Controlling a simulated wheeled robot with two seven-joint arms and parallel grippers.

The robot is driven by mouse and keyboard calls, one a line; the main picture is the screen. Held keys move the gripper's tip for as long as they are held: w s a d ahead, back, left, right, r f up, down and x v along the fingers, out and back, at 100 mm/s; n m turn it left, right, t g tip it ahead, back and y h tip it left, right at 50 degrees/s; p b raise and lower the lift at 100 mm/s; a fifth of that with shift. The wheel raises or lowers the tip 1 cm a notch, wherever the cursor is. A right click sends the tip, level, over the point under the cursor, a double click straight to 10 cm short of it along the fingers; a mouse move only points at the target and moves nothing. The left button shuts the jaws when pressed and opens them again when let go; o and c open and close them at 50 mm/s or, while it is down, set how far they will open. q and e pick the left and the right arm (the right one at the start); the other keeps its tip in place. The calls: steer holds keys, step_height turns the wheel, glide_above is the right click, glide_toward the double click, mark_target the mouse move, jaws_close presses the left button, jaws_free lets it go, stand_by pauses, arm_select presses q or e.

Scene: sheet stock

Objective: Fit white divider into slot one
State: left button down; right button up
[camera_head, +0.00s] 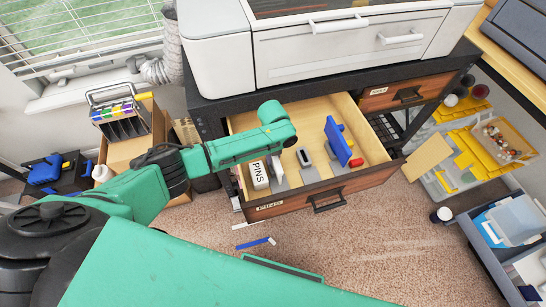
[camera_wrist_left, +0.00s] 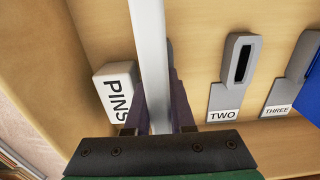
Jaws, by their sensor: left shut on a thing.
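The white divider (camera_wrist_left: 148,40) shows in the left wrist view as a narrow upright strip, seen nearly edge-on. My left gripper (camera_wrist_left: 158,92) is shut on it, with a dark finger on each side. It is over the left part of the open drawer (camera_head: 270,210), right beside the white PINS block (camera_wrist_left: 113,92). Grey slot two (camera_wrist_left: 238,62) stands empty to the right. Slot three (camera_wrist_left: 291,82) is farther right, with the blue divider (camera_head: 337,141) at it. Slot one's label is hidden in the wrist view, so I cannot tell whether the divider is seated. My right gripper is not in view.
A red object (camera_head: 357,162) lies at the right in the drawer. The cabinet with the white machine (camera_head: 350,42) stands behind the drawer. A blue-and-white marker (camera_head: 256,243) lies on the carpet. Grey bins (camera_head: 515,225) stand at the right; a cardboard box (camera_head: 125,150) is at the left.

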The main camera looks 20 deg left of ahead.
arm_select(q)
steer(key=shift+s+f, duration=0.2)
steer(key=shift+f, duration=0.05)
steer(key=c, duration=0.9)
jaws_free()
steer(key=shift+o, duration=1.1)
steer(key=shift+w, duration=0.15)
steer(key=o, duration=0.5)
steer(key=shift+r, duration=0.1)
step_height(320, 180, up, 7)
steer(key=p, duration=0.7)
